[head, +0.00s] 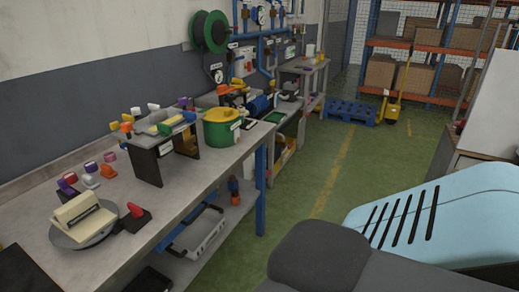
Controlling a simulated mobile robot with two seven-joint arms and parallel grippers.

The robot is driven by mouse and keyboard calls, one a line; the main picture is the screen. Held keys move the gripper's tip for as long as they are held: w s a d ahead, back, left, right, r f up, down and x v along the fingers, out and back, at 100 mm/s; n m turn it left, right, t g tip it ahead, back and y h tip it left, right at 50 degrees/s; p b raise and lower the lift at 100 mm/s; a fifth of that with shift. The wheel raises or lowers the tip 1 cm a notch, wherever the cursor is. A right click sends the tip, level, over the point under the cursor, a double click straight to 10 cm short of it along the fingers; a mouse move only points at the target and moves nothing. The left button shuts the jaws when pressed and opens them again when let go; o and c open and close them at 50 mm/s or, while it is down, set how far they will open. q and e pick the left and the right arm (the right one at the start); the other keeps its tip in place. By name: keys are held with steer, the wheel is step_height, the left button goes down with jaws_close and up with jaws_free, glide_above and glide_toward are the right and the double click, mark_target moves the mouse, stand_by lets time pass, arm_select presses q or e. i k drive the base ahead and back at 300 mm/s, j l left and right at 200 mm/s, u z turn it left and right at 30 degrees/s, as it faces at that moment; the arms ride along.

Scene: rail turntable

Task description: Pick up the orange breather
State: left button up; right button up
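Several small coloured knob-like parts stand on the workbench. One orange part (108,171) stands on the bench top left of a dark stand (148,166). Another orange part (126,128) sits at the left edge of the stand's top. Both are small in the head view, and I cannot tell which one is the breather. Neither of my grippers shows in the head view.
The grey workbench (200,178) also holds purple, pink and white parts, a round turntable (72,238) with a cream block, a red part (135,210) on a black block, and a green pot (222,130). The green floor (300,205) right of the bench is open.

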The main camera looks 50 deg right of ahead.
mark_target(235, 201)
steer(key=z, duration=1.45)
steer(key=i+l+u, duration=0.1)
steer(key=i+l, duration=0.15)
steer(key=l, duration=0.15)
steer(key=i+l+u, duration=0.1)
steer(key=i+l, duration=0.2)
steer(key=i+l+u, duration=0.1)
steer(key=l, duration=0.4)
steer(key=i+l, duration=0.35)
steer(key=i+l+u, duration=0.15)
steer(key=l, duration=0.35)
steer(key=i+l+u, duration=0.1)
steer(key=i+l, duration=0.2)
steer(key=l, duration=0.15)
steer(key=i+l+u, duration=0.1)
steer(key=l, duration=0.4)
steer(key=i+l+u, duration=0.1)
steer(key=i+l, duration=0.15)
steer(key=l, duration=0.25)
